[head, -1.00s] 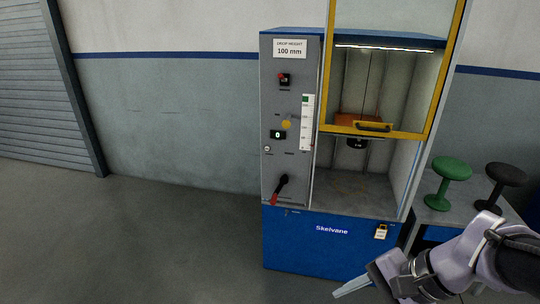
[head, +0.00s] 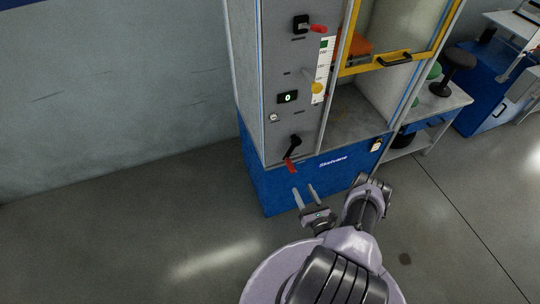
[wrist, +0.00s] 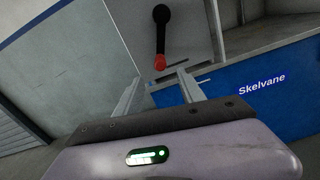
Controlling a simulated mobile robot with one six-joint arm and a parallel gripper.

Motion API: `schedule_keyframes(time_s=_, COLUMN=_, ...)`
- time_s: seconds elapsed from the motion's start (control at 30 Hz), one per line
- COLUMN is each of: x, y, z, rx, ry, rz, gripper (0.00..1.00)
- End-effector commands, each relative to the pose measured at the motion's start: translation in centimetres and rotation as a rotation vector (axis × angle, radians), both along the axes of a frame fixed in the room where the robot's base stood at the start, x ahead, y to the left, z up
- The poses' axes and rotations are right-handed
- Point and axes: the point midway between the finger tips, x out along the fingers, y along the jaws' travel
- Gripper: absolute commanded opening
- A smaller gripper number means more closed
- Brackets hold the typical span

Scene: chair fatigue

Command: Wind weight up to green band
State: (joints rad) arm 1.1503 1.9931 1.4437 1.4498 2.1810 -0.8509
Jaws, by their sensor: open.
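The winding crank (head: 292,146) is on the lower grey panel of the machine, a black arm hanging down to a red knob (head: 290,166). My gripper (head: 303,189) is open and empty below the knob, its fingers pointing up toward the panel. In the wrist view the knob (wrist: 159,62) shows just beyond and between the fingertips (wrist: 160,78), with no visible grip on it. The orange weight (head: 357,45) is inside the cabinet, partly hidden by the door. A white scale (head: 322,72) has a green band (head: 324,43) near its top, and a yellow pointer (head: 317,88) is beside its lower part.
A yellow-framed door (head: 397,63) is above the open chamber. Stools stand on a bench (head: 444,103) at the right. Floor at the left is clear.

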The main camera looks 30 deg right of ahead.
Motion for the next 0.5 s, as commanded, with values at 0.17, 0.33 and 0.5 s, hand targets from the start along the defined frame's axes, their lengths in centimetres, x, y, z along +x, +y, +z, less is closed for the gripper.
schedule_keyframes(time_s=0.17, x=5.2, y=-0.9, z=-0.4, rx=-0.003, ry=-0.003, rz=0.012, gripper=0.46)
schedule_keyframes(time_s=0.33, x=9.5, y=-1.9, z=-0.3, rx=-0.003, ry=-0.003, rz=0.012, gripper=0.46)
schedule_keyframes(time_s=0.5, x=12.9, y=-2.7, z=-0.2, rx=-0.001, ry=-0.003, rz=0.011, gripper=0.46)
